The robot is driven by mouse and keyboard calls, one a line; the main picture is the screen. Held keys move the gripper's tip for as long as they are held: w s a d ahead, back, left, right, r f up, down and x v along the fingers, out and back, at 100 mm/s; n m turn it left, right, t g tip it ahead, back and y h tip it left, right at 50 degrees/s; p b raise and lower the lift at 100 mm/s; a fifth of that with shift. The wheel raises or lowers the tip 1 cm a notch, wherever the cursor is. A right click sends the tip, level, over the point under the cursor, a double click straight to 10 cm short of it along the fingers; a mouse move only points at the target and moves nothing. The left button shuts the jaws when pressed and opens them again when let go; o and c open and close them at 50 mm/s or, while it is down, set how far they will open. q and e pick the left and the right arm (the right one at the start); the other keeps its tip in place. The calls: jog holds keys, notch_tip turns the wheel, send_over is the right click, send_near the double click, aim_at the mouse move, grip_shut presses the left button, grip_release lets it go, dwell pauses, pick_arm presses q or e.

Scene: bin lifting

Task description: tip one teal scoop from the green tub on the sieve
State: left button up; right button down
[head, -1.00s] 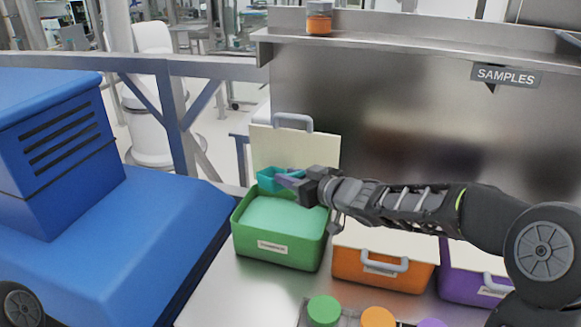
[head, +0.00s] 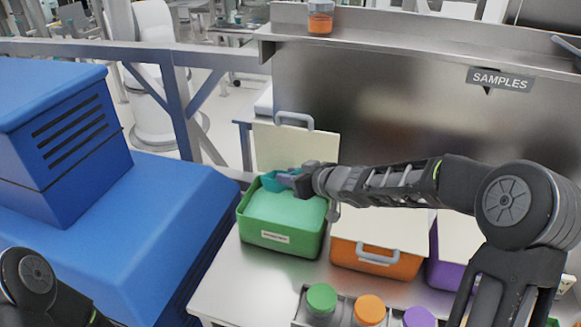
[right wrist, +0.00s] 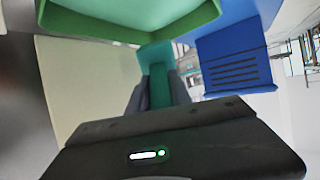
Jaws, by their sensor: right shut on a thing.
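The green tub (head: 281,238) stands on the metal bench in the head view. Its pale lid (head: 282,147) is raised at the back, and light green contents (head: 287,208) fill it nearly to the rim. My right gripper (head: 292,179) is over the back of the tub, shut on the teal scoop (head: 273,181). The scoop is low by the back rim; I cannot tell if it touches the contents or holds any. The right wrist view shows the scoop's teal handle (right wrist: 158,85) between the fingers. I cannot make out the sieve. My left gripper is out of view.
An orange tub (head: 376,262) and a purple tub (head: 447,268), both lidded, stand to the right. Jars with green (head: 321,298), orange (head: 369,308) and purple lids stand in front. A blue machine (head: 110,235) is at left. A shelf (head: 420,30) runs along the back.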

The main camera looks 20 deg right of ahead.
jog(key=shift+f, duration=0.6)
notch_tip(320, 180, down, 9)
jog(key=b, duration=0.8)
jog(key=shift+b, duration=0.35)
jog(key=b, duration=0.3)
jog(key=shift+r, duration=0.1)
dwell(0.4)
